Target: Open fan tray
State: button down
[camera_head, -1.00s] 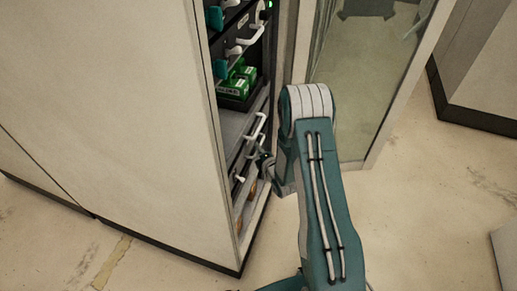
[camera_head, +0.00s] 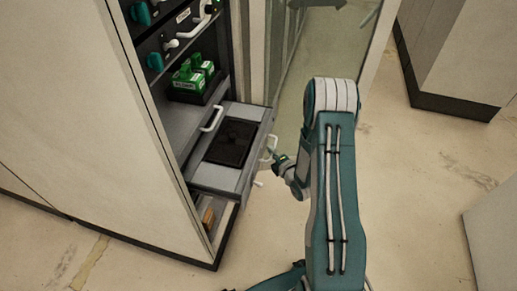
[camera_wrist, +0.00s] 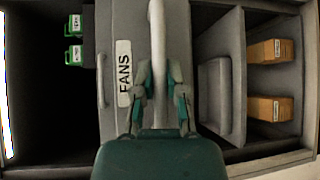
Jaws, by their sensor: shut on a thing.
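The fan tray (camera_head: 244,113) is a grey drawer sticking out of the cabinet, with a dark square panel (camera_head: 231,143) and a white handle (camera_head: 211,119) on its top. Its front carries a label reading FANS (camera_wrist: 124,73) and a pale front handle (camera_wrist: 157,40) in the wrist view. My gripper (camera_wrist: 159,88) is shut on that front handle, one finger on each side of it. In the head view my gripper (camera_head: 275,157) is at the tray's outer front, partly hidden by my arm.
Green boxes (camera_head: 190,80) sit on the shelf above the tray. Orange boxes (camera_wrist: 270,50) lie in the compartment on the other side, beside a grey panel (camera_wrist: 214,95). An open cabinet door (camera_head: 325,60) stands behind my arm. Floor around the tray's front is clear.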

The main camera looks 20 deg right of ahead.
jog(key=s+d, duration=0.4)
jog(key=shift+d+f, duration=0.2)
jog(key=shift+d, duration=0.2)
jog(key=shift+w+a, duration=0.1)
jog(key=c, duration=0.9)
grip_release()
jog(key=shift+c, duration=0.2)
jog(key=shift+o, duration=1.3)
jog(key=shift+w, duration=0.1)
jog(key=shift+r, duration=0.1)
